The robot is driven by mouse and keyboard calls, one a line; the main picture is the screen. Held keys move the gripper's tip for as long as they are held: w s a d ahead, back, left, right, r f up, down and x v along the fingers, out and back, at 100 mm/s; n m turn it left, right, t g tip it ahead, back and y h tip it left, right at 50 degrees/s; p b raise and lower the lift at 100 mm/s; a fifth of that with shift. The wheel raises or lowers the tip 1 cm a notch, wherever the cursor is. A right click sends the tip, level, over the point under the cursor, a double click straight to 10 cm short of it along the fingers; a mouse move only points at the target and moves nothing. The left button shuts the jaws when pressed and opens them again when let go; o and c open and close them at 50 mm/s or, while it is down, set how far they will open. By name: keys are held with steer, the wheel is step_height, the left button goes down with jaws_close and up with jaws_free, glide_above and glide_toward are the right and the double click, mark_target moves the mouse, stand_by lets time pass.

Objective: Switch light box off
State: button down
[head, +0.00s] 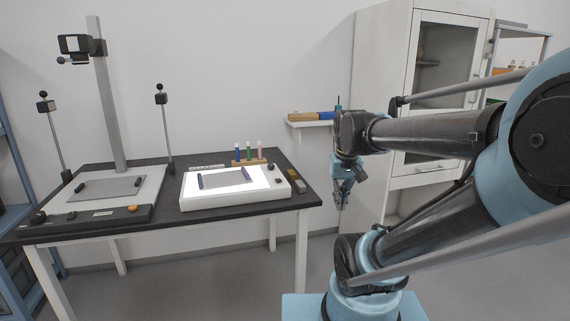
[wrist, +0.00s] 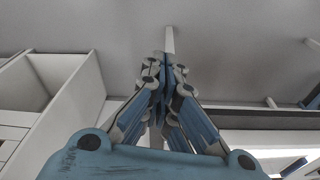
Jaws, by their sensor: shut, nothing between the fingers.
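The light box (head: 232,186) is a white, low box on the dark table, with its top panel glowing bright. A grey sheet (head: 222,176) with dark blue bars at its ends lies on the lit panel. A small dark knob or switch (head: 284,196) sits on the box's right part; which it is I cannot tell. My gripper (head: 343,204) hangs to the right of the table, pointing down, apart from the box. Its fingers are shut and empty, and they also show in the wrist view (wrist: 166,62).
The dark table (head: 165,222) also bears a copy stand (head: 106,95) with a camera and two side lamps. Several coloured markers (head: 248,153) stand behind the box. Small blocks (head: 296,182) lie at the table's right edge. A wall shelf (head: 312,123) and a white cabinet (head: 385,90) stand behind my arm.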

steer(key=s+d+f, duration=0.2)
steer(key=s+f, duration=0.5)
steer(key=f, duration=0.1)
step_height(320, 180, up, 20)
steer(key=n+g, duration=0.2)
steer(key=g, duration=0.2)
glide_above(278, 179)
steer(key=w, duration=0.4)
steer(key=shift+h, duration=0.4)
steer(key=s+f, duration=0.1)
steer(key=f, duration=0.3)
steer(key=s+f, duration=0.1)
steer(key=f, duration=0.4)
steer(key=s+f, duration=0.1)
steer(key=f, duration=0.3)
steer(key=shift+a+f, duration=0.1)
steer(key=shift+f, duration=0.1)
